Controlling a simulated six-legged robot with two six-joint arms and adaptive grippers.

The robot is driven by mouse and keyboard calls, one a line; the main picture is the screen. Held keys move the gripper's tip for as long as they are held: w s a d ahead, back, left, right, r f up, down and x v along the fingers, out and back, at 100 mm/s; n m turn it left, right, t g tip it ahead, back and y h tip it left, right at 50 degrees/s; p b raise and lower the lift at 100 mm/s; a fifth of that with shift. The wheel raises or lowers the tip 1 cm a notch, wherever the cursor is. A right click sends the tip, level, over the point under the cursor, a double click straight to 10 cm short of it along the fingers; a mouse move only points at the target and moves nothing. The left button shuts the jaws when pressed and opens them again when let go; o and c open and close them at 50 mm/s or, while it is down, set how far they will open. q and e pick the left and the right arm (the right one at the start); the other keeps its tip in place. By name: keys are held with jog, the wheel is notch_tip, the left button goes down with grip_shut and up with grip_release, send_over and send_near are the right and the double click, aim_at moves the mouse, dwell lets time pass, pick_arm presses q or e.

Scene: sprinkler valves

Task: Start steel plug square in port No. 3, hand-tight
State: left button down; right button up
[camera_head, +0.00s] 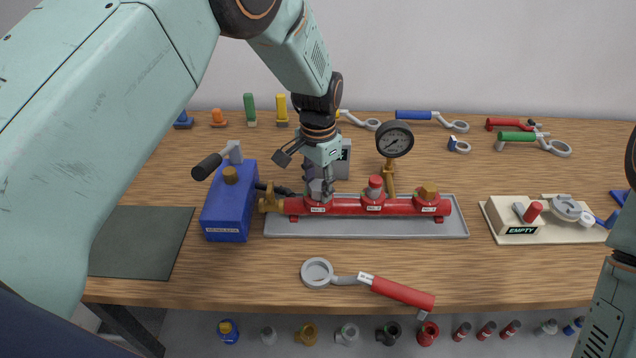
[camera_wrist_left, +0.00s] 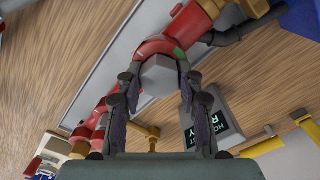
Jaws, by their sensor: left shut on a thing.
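The red manifold (camera_head: 345,206) lies along a grey tray (camera_head: 400,230) and has three labelled ports; the numbers are too small to read surely. My left gripper (camera_head: 319,184) comes down from above onto the left-hand port (camera_head: 318,199). Its fingers are shut on a grey steel plug (camera_head: 317,189). In the left wrist view the plug (camera_wrist_left: 159,74) shows its hexagonal head between the fingertips, over the red port collar. Whether its thread is engaged is hidden. The middle port holds a red plug (camera_head: 376,186), and the right-hand port holds a brass plug (camera_head: 429,190).
A blue pump box (camera_head: 229,212) stands left of the tray. A pressure gauge (camera_head: 394,139) rises behind the manifold. A red-handled wrench (camera_head: 390,290) lies in front. A cream stand marked EMPTY (camera_head: 521,229) is at right. A dark mat (camera_head: 145,243) lies at left.

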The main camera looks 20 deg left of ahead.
aim_at(318, 185)
pick_arm(q)
jog(key=shift+r+m+p, duration=0.1)
jog(key=shift+m+p, duration=0.65)
jog(key=shift+m, duration=0.85)
jog(key=c, duration=0.8)
grip_release()
jog(key=shift+p, duration=0.3)
notch_tip(318, 185, up, 6)
jog(key=p, duration=0.5)
jog(key=shift+f, duration=0.2)
